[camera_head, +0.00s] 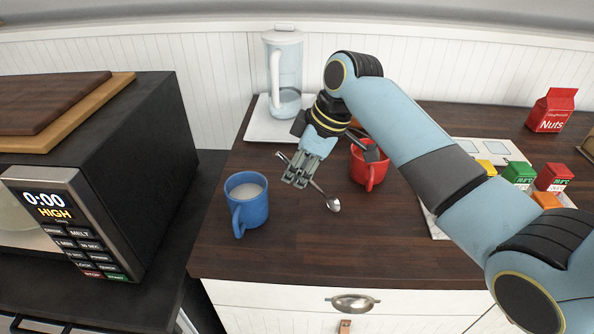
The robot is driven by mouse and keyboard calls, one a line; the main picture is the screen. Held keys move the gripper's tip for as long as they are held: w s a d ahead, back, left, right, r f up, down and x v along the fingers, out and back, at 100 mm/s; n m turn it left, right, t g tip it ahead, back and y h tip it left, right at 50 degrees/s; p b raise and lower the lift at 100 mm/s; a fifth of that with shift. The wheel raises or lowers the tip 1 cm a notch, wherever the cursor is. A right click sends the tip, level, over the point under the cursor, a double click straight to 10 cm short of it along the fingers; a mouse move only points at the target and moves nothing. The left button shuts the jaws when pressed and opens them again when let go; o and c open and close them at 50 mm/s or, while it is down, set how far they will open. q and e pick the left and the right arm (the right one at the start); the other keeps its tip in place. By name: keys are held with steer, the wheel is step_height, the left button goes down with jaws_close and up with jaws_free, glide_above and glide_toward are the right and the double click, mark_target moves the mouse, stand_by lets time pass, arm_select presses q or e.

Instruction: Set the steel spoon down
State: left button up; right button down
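The steel spoon (333,205) is over the dark wooden counter (300,250), between a blue mug (247,203) and a red mug (362,172). Its bowl points to the lower right and its handle runs to the upper left. My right gripper (296,182) comes down from above, and its fingers look closed around the spoon's handle. The fingers hide the middle of the handle. I cannot tell whether the spoon's bowl touches the counter. My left gripper is not in view.
The blue mug holds a pale liquid. A clear pitcher (290,80) stands on a white board (262,128) behind. A microwave (150,150) is at left. Colourful small boxes (519,174) and a Nuts bag (552,110) are at right. The counter's front middle is clear.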

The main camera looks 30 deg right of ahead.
steer(key=c, duration=2)
jaws_free()
steer(key=shift+f, duration=0.15)
steer(key=o, duration=0.5)
steer(key=v, duration=1.2)
steer(key=shift+s+b, duration=0.1)
steer(key=shift+b, duration=0.2)
